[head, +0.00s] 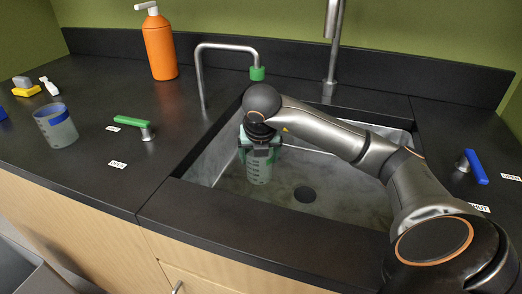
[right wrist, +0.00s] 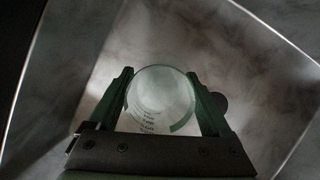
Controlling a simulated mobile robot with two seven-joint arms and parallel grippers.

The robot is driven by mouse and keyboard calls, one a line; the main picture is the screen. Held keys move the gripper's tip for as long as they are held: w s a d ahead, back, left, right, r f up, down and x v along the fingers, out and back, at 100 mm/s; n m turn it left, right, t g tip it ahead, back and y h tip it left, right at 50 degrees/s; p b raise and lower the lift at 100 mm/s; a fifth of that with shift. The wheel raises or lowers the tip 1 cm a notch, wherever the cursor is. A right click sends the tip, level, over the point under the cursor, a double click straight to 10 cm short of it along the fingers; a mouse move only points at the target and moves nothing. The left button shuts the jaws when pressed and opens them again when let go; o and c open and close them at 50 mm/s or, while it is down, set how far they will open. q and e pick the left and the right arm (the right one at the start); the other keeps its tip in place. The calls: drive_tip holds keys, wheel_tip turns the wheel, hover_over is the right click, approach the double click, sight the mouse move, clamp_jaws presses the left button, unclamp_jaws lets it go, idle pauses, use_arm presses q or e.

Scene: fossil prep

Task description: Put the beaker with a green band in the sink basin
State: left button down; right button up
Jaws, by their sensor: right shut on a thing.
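The beaker with a green band (head: 259,170) is inside the sink basin (head: 338,182), toward its left side, held upright or nearly so. My right gripper (head: 260,150) is shut on it near its top. In the right wrist view the round beaker (right wrist: 160,98) sits between the two green fingers of the right gripper (right wrist: 164,100), with part of the green band showing. Whether the beaker's bottom touches the basin floor I cannot tell. My left gripper is not in view.
A blue-banded beaker (head: 57,128) stands on the left counter, near a green-handled valve (head: 133,121). An orange bottle (head: 160,45) and a curved spout (head: 200,75) stand behind. A tall faucet (head: 332,50) is at the back. A blue-handled valve (head: 474,167) is at right. The drain (head: 305,194) is clear.

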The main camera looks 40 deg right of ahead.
wheel_tip(320, 180, down, 3)
drive_tip(key=shift+r, duration=0.15)
drive_tip(key=w+d, duration=0.2)
drive_tip(key=shift+w+d, duration=0.15)
drive_tip(key=shift+w, duration=0.2)
drive_tip(key=shift+w+d+f, duration=0.2)
drive_tip(key=shift+w+d, duration=1.3)
drive_tip(key=shift+w, duration=0.3)
drive_tip(key=shift+s+f, duration=0.1)
drive_tip(key=shift+f, duration=0.4)
drive_tip(key=o, duration=1.2)
drive_tip(key=shift+f, duration=0.1)
drive_tip(key=shift+c, duration=0.2)
